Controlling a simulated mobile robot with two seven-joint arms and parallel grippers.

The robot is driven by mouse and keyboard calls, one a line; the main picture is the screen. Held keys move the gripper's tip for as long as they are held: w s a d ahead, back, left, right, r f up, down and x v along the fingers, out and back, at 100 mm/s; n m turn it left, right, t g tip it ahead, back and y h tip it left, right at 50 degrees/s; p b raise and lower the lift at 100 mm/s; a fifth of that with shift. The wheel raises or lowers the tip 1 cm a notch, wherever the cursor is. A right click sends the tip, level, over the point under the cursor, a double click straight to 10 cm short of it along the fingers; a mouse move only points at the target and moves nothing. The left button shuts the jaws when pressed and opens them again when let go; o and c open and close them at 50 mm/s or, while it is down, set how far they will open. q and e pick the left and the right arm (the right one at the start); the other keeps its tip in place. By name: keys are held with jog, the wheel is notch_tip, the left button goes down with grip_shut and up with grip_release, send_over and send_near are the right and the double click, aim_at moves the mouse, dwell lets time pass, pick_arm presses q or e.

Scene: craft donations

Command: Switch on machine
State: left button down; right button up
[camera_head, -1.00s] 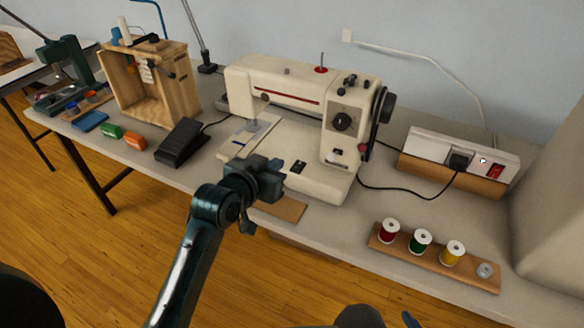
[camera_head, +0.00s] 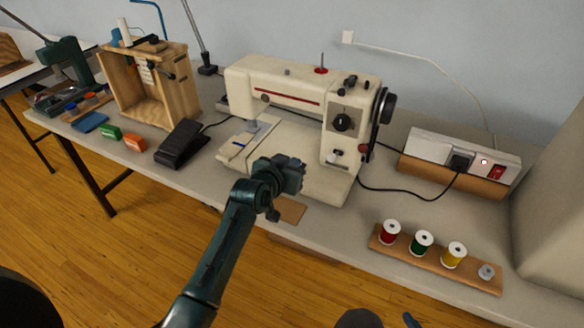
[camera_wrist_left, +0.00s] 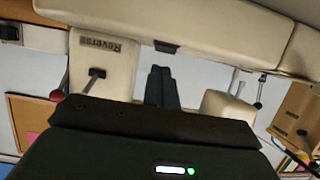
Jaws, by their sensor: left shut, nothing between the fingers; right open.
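The cream sewing machine (camera_head: 290,85) stands on the table. Its front has a black dial (camera_head: 343,122) and a small dark lever (camera_head: 335,154). My left gripper (camera_head: 297,174) is shut and empty in front of the machine's lower right part, hiding some of its base. In the left wrist view the dark fingers (camera_wrist_left: 162,88) are together, between pale machine parts. An upside-down label (camera_wrist_left: 97,45) there reads "Reverse", beside a short lever (camera_wrist_left: 95,80). The white power strip (camera_head: 430,147) at the right holds a black plug (camera_head: 461,161) and a red switch (camera_head: 496,172).
A black foot pedal (camera_head: 180,145) lies left of the machine. A wooden rack (camera_head: 378,243) with several thread spools is at the front right. A wooden box (camera_head: 150,85) stands at the left. A black cord (camera_head: 400,193) crosses the table.

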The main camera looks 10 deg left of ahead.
pick_arm(q)
jog(key=shift+f, duration=0.5)
jog(key=shift+s+f, duration=0.1)
jog(key=shift+s+f, duration=0.1)
jog(key=shift+f, duration=0.4)
jog(key=shift+r, duration=0.2)
jog(key=shift+r+p, duration=0.8)
jog(key=shift+p, duration=0.25)
